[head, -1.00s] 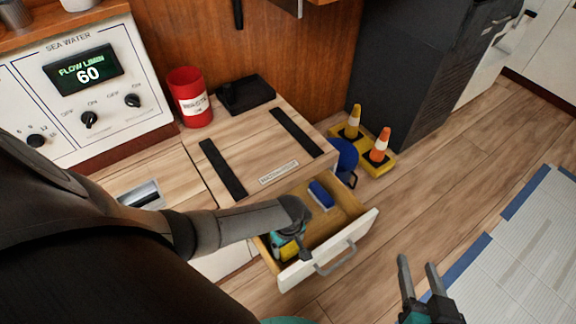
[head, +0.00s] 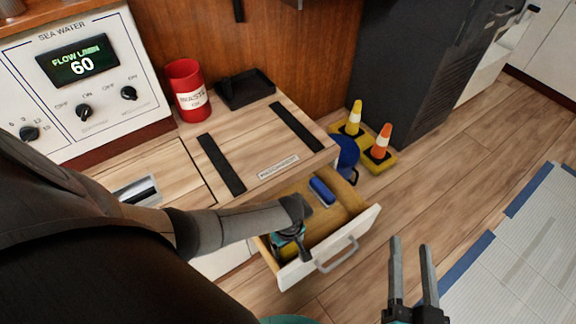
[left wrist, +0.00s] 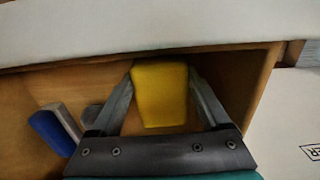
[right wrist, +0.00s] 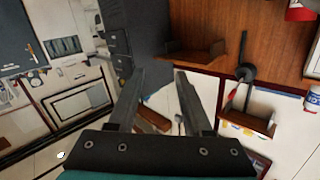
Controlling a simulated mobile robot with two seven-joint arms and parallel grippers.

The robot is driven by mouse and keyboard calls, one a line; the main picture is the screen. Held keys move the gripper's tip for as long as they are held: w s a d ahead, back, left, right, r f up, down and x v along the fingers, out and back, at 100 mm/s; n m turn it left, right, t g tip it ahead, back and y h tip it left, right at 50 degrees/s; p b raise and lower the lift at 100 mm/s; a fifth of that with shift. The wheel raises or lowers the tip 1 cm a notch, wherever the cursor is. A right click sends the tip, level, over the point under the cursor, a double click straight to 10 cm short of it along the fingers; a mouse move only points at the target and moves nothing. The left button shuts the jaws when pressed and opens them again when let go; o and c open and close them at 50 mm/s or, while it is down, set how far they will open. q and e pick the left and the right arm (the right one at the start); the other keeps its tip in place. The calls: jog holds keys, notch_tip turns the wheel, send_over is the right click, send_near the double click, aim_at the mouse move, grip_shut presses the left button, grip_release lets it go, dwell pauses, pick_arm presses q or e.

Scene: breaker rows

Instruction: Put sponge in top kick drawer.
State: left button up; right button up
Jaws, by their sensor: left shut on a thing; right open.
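The top kick drawer (head: 352,199) is pulled open below the wooden top, its white front (head: 330,250) facing the floor side. My left gripper (head: 292,250) reaches down inside its near-left part. In the left wrist view the yellow sponge (left wrist: 160,93) is between the two fingers, which are shut on it, within the drawer's wooden walls. Whether the sponge touches the drawer floor I cannot tell. In the head view my arm mostly hides the sponge. My right gripper (head: 411,272) is open and empty above the floor, right of the drawer.
A blue brush-like thing (head: 322,191) lies in the drawer's far part, apart from the sponge. A red waste can (head: 187,90) and black tray (head: 245,89) stand on the top. A blue bucket (head: 347,153) and yellow-based cones (head: 378,160) stand beyond the drawer.

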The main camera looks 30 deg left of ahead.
pick_arm(q)
jog(key=shift+f, duration=0.15)
jog(key=o, duration=1.2)
jog(key=shift+c, duration=0.2)
